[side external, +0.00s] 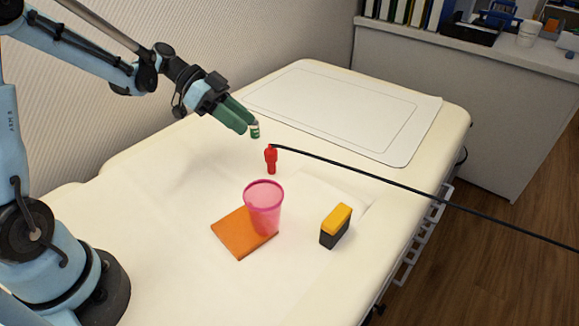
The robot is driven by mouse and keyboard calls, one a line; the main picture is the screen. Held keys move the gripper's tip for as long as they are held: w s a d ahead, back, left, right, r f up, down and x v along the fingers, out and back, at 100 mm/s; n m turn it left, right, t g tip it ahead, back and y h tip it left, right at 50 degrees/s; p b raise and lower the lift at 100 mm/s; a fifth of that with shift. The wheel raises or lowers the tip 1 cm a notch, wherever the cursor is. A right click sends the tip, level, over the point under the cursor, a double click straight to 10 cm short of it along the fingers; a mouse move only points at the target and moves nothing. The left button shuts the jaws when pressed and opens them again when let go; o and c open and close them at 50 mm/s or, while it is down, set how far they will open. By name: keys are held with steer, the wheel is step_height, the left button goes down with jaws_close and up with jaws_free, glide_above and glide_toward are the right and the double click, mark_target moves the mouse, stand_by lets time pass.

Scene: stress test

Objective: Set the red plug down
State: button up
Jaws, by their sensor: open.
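The red plug (271,160) is upright near the middle of the pale table, with a black cable running from its top to the right edge of the picture. It looks as if it stands on the table, though its base contact is not sharp. My gripper (247,122), with green fingers, is up and left of the plug, apart from it. It is open, and the gap between its fingers is hard to see from this side. A small green and white piece (255,129) shows at the fingertips; I cannot tell whether it is part of the gripper.
A pink translucent cup (263,208) stands on or against an orange square (235,237) in front of the plug. A yellow and black block (336,226) stands to the right. A white mat (340,112) covers the back. The cable (400,184) crosses the table's right side.

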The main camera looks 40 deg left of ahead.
steer(key=s+d+r+n+t+y, duration=0.2)
steer(key=s+n+t+y, duration=0.1)
steer(key=s+n+y, duration=0.7)
steer(key=shift+s+r+n, duration=0.15)
steer(key=shift+s+n, duration=0.15)
steer(key=shift+s, duration=0.45)
steer(key=o, duration=0.4)
steer(key=shift+s, duration=0.1)
steer(key=shift+c, duration=0.2)
steer(key=shift+r, duration=0.1)
